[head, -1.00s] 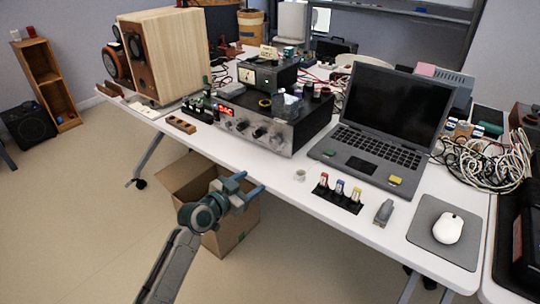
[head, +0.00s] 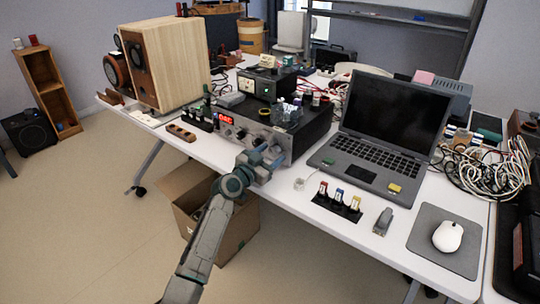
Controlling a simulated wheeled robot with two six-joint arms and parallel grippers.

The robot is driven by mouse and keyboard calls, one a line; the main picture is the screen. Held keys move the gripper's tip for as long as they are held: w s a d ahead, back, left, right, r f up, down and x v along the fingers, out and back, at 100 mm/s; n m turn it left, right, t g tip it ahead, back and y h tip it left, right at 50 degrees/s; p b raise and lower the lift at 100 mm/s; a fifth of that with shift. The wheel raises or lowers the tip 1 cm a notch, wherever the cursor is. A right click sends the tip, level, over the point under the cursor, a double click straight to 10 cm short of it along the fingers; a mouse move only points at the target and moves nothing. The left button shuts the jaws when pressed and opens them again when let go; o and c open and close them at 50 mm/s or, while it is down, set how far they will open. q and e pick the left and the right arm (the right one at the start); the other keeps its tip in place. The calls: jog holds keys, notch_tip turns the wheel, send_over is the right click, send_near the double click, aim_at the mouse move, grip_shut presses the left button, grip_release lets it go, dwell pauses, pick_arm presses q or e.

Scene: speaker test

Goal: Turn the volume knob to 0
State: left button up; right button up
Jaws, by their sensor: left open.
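The amplifier (head: 306,136) is a silver and black box with a red lit display (head: 225,119), standing on the white table. A small round knob (head: 241,133) shows on its front panel. My left gripper (head: 270,158) is open at the right part of that front panel, with its fingers pointing at it. The fingers hide the panel's right-hand knobs, so I cannot tell which one is the volume knob, where it points, or whether a finger touches it. My right gripper is not in view.
A laptop (head: 395,110) stands open right of the amplifier. Nearer the table's front edge are a small roll (head: 299,184), several coloured-top items on a black strip (head: 338,200) and a grey stick (head: 383,221). A wooden speaker (head: 180,65) stands at left. An open cardboard box (head: 240,232) is below.

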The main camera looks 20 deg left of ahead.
pick_arm(q)
jog(key=c, duration=1)
jog(key=shift+o, duration=0.2)
jog(key=shift+n, duration=0.3)
